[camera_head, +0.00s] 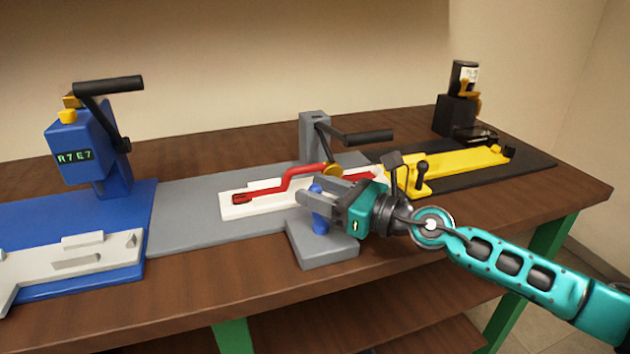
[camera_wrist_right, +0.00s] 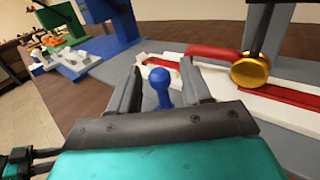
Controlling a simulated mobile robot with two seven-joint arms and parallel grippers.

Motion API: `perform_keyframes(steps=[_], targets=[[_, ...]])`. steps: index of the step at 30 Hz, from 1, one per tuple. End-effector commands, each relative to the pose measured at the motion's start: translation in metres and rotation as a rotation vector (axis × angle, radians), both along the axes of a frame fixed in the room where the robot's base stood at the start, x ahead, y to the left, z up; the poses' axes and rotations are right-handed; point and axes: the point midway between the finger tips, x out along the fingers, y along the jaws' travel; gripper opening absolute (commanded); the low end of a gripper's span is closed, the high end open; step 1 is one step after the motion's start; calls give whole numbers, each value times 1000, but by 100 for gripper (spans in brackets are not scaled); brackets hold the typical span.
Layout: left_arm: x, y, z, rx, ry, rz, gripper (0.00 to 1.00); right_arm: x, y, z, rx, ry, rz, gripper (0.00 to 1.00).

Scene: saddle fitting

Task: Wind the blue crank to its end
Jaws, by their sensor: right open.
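The blue crank's rounded knob (camera_head: 317,189) stands up at the grey block (camera_head: 322,248) on the table's front side. It also shows in the right wrist view (camera_wrist_right: 160,84), upright between my two grey fingers. My right gripper (camera_head: 328,202) is open, with one finger on each side of the knob. A gap shows between the knob and each finger in the wrist view. The rest of the crank is largely hidden by the fingers and the gripper body. My left gripper is in neither view.
Behind the crank, a red bent rod (camera_head: 290,177) lies over a white fixture (camera_head: 235,210), near a grey post with a black lever (camera_head: 362,137). A blue press (camera_head: 85,150) stands at left. A yellow clamp fixture (camera_head: 460,168) lies at right.

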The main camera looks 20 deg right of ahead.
Motion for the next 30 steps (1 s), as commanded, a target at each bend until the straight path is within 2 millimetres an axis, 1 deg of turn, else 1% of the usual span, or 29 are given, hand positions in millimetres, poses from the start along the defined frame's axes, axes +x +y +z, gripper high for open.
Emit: perform_keyframes(steps=[4, 12, 14, 27, 30], targets=[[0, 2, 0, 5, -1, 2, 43, 6, 6, 1, -1, -1, 1, 48], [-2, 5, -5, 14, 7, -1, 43, 7, 7, 0, -1, 0, 1, 48], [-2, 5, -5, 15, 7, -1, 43, 7, 7, 0, -1, 0, 1, 43], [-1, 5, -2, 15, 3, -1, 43, 7, 6, 0, -1, 0, 0, 1], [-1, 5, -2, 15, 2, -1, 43, 7, 6, 0, -1, 0, 0, 0]])
